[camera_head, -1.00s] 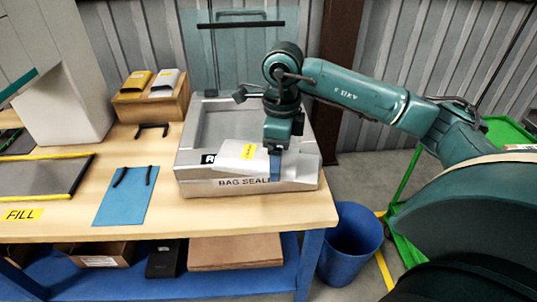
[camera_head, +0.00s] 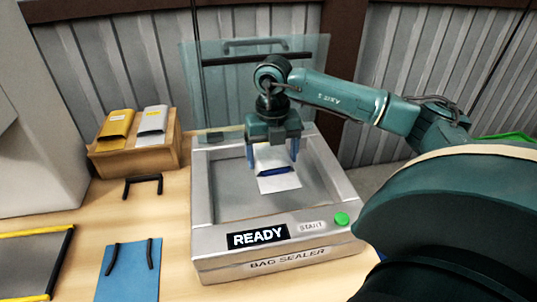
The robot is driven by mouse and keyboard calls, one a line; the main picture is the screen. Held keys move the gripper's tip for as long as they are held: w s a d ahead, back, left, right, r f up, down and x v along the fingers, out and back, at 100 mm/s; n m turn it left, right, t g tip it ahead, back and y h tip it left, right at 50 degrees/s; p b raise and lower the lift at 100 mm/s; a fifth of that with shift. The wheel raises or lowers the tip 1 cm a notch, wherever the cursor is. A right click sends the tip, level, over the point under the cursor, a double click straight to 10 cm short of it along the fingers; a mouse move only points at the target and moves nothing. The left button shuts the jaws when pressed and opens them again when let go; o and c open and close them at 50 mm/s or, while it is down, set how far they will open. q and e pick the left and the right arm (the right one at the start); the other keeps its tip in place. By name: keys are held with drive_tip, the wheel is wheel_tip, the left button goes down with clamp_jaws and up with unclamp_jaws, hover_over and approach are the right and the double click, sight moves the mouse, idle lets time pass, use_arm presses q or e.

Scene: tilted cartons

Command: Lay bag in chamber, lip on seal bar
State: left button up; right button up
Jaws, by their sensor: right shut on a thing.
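The bag sealer (camera_head: 205,238) stands on the bench, its chamber (camera_head: 225,198) open and its clear lid (camera_head: 222,85) raised behind. My right gripper (camera_head: 273,160) is over the back middle of the chamber, pointing down. It is shut on a pale bag (camera_head: 280,184), whose white lower part shows below the fingers. A dark blue strip crosses the bag between the fingertips. I cannot tell whether the bag touches the chamber floor. I cannot make out the seal bar or where the lip lies. My left gripper is out of view.
A green button (camera_head: 341,218) and a READY display (camera_head: 257,236) are on the sealer's front. A wooden stand (camera_head: 150,158) at left holds a yellow bag (camera_head: 116,122) and a silver bag (camera_head: 152,120). A blue mat (camera_head: 130,275) lies on the bench, front left.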

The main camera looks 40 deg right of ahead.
drive_tip(key=shift+w, duration=0.35)
wheel_tip(320, 180, down, 2)
drive_tip(key=shift+s+b, duration=0.15)
drive_tip(key=shift+b, duration=0.75)
wheel_tip(320, 180, down, 5)
drive_tip(key=b, duration=0.3)
drive_tip(key=shift+b, duration=0.35)
drive_tip(key=shift+f+b, duration=0.95)
drive_tip(key=shift+f, duration=0.65)
use_arm(q)
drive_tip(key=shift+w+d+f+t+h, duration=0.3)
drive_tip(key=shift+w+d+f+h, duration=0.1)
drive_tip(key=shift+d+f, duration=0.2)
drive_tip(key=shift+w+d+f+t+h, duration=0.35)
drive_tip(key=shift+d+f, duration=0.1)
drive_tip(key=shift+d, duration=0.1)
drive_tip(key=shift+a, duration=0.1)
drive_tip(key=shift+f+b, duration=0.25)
drive_tip(key=shift+b, duration=0.15)
use_arm(e)
drive_tip(key=shift+f, duration=0.3)
